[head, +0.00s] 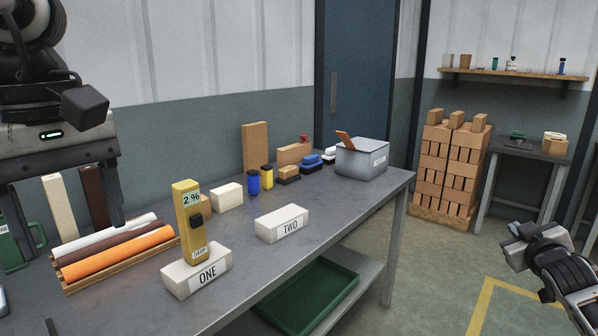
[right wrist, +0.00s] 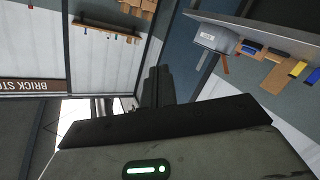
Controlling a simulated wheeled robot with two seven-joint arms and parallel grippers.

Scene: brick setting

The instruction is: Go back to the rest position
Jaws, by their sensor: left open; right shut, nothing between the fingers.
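My left gripper (head: 65,155) hangs at the far left of the head view, above the back left of the workbench (head: 330,218). It is open and one finger points down clearly; the other is hard to make out. Nothing shows held in it. My right gripper (head: 521,246) is at the right edge of the head view, over the floor and clear of the bench. In the right wrist view its fingers (right wrist: 156,86) are shut together and empty.
A yellow meter (head: 189,222) reading 2% stands on white brick ONE (head: 180,279). White brick TWO (head: 281,223) lies right of it. Coloured rolls (head: 120,252) lie in a tray below my left gripper. A grey bin (head: 362,160) stands at the bench's far end.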

